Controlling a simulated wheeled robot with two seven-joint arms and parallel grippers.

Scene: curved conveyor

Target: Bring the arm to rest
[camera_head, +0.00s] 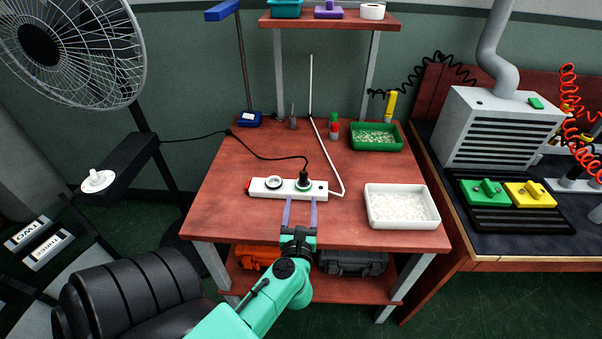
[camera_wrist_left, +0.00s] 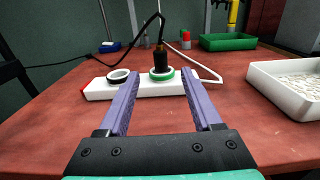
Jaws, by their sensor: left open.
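My left gripper (camera_head: 300,213) is open and empty. Its two purple fingers reach toward the front side of a white power strip (camera_head: 262,188) on the red table. In the left wrist view the open fingers (camera_wrist_left: 165,88) point at the strip, with nothing between them in front of it. A black plug (camera_head: 305,178) stands upright in the strip's green-ringed socket; it also shows in the left wrist view (camera_wrist_left: 160,58). The other ringed socket (camera_head: 273,183), to its left, is empty. My right gripper does not show in either view.
A white tray (camera_head: 401,223) of pale pieces sits to the right and a green tray (camera_head: 376,148) behind it. A red-and-green bottle (camera_head: 333,127) and a blue lamp base (camera_head: 248,119) stand at the back. A fan (camera_head: 68,50) stands left. The table's front left is clear.

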